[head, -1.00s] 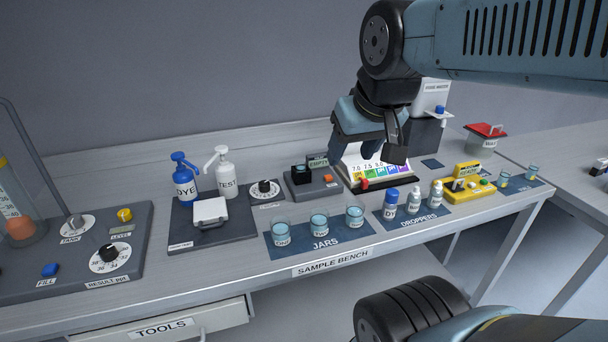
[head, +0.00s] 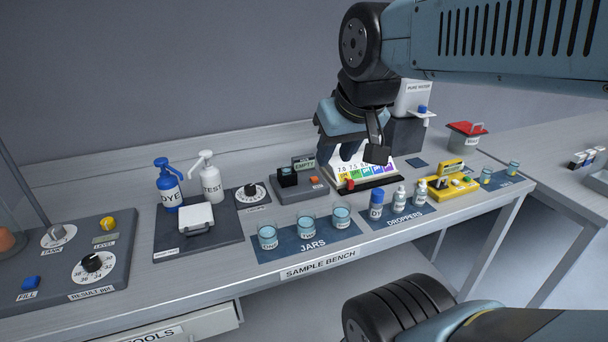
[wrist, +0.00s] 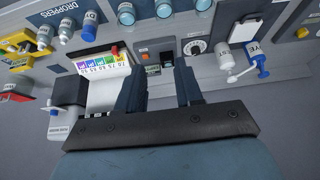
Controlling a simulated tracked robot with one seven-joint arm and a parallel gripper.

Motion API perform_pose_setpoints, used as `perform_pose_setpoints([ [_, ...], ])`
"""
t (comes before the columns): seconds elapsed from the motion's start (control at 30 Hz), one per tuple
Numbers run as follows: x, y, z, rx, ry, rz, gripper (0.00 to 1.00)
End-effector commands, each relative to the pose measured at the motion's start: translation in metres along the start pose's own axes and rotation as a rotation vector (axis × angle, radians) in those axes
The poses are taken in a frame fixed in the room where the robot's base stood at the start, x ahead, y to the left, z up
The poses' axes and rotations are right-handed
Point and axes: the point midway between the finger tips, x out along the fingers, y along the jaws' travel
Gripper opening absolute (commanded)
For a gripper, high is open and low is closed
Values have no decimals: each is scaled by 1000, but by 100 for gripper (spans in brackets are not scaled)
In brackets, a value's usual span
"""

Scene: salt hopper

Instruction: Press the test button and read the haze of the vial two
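Two small vials (head: 486,175) (head: 513,168) stand on a dark blue mat at the bench's right end; their labels are too small to read. Beside them is a yellow meter (head: 463,189) with a small display, a dark part on top and a small green button (head: 461,182); its display is unreadable. A dark grey meter (head: 312,190) with an orange button (head: 316,182) has a display reading EMPTY (head: 304,164).
Three jars (head: 306,228) and several droppers (head: 399,196) stand along the bench front. The colour chart (head: 376,183) lies below my gripper. Dye and test pump bottles (head: 210,180) stand left. A pure water dispenser (head: 405,136) and a red-lidded bin (head: 467,136) stand behind.

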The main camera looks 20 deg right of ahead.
Motion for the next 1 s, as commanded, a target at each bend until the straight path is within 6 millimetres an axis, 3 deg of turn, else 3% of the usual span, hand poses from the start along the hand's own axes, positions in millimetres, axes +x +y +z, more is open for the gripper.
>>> perform_pose_setpoints([
  [0.37, 0, 0, 0, 0, 0, 0, 0],
  [1.0, 0, 0, 0, 0, 0, 0, 0],
])
